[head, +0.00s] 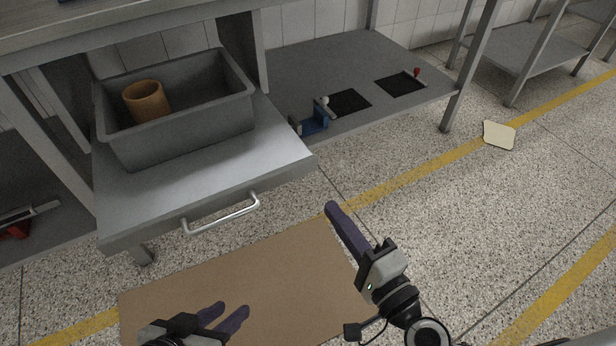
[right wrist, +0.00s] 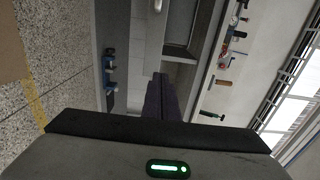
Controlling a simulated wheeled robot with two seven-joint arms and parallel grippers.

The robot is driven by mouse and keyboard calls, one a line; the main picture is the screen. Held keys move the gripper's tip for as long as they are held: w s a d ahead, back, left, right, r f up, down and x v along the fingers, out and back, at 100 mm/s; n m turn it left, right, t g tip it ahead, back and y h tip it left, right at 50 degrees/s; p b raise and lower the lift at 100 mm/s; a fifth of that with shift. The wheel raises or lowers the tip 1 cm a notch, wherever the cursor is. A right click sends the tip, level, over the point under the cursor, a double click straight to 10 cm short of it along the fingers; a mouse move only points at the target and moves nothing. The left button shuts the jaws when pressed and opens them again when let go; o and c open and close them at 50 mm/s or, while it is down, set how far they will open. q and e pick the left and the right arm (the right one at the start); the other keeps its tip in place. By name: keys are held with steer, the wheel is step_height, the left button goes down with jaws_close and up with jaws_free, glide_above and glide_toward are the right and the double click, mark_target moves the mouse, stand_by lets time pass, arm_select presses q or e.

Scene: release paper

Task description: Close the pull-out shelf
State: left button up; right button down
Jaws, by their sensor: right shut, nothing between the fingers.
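The grey pull-out shelf (head: 270,150) sticks out from under the workbench on the left in the head view. Its silver bar handle (head: 222,216) is on the front edge. A grey bin (head: 185,135) stands on the shelf with an orange-brown cup (head: 148,101) inside it. My right gripper (head: 332,207) is shut and empty, to the right of the shelf's front corner and apart from the handle. Its fingers also show in the right wrist view (right wrist: 159,78). My left gripper (head: 234,306) is open and empty at the bottom, nearer to me than the handle.
A brown mat (head: 270,275) lies on the speckled floor before the shelf. A lower bench shelf (head: 300,75) to the right holds a blue tool (head: 314,122) and black squares. A pale plate-like piece (head: 498,135) lies on the floor.

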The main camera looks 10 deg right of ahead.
mark_target(300, 166)
steer(key=p+x, duration=0.1)
steer(key=x, duration=1)
steer(key=shift+w, duration=0.1)
